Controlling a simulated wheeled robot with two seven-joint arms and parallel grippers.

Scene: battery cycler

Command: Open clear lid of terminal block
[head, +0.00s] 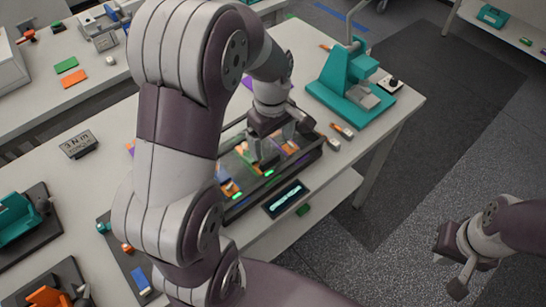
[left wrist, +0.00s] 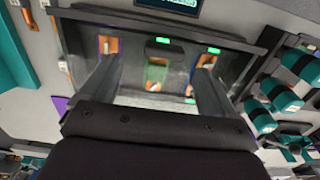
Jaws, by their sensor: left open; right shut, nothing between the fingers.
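The battery cycler's terminal block (head: 312,157) is a long dark frame on the white table. It holds orange, green and blue bays with green lights, and also shows in the left wrist view (left wrist: 255,47). I cannot clearly make out the clear lid or tell whether it is raised. My left gripper (head: 271,150) is open over the block. In the left wrist view its two fingers (left wrist: 158,72) are spread on either side of the green bay (left wrist: 156,73), with nothing seen held. Contact with the block cannot be told. My right gripper (head: 449,264) is shut and empty, away from the table.
A lit display (head: 287,198) sits at the block's front. A teal press (head: 350,83) stands behind it to the right. A torque sign (head: 78,144) and teal fixture (head: 20,218) are at left. The floor (head: 420,120) right of the table is clear.

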